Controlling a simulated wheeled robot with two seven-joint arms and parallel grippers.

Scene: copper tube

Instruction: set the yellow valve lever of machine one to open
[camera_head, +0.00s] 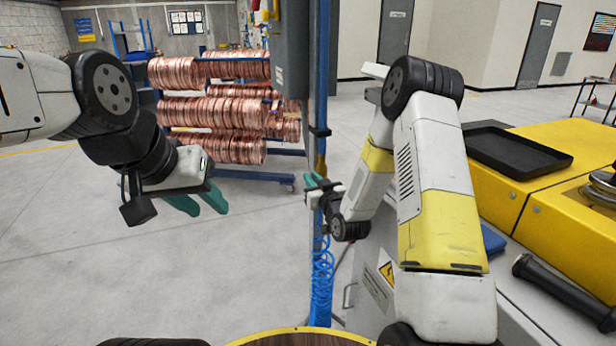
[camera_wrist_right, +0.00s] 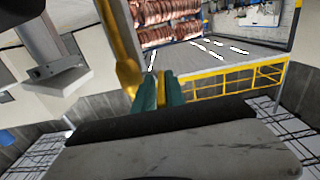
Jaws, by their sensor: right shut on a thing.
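The yellow valve lever (camera_head: 320,166) shows as a small yellow piece against the blue post, just above my right gripper (camera_head: 314,181). In the right wrist view the yellow lever (camera_wrist_right: 122,52) runs down from the top edge to the green fingers of my right gripper (camera_wrist_right: 160,92). My right gripper is shut on it; the fingers hide part of the hold. My left gripper (camera_head: 200,202) hangs over bare floor at the left, its green fingers apart and empty. The lever's exact setting cannot be told.
A grey cabinet (camera_head: 291,50) and the blue post (camera_head: 320,95) stand by the lever. A coiled blue hose (camera_head: 322,280) hangs below. Copper coils (camera_head: 215,110) fill a rack behind. A yellow machine (camera_head: 545,190) with a black tray (camera_head: 515,152) is at the right.

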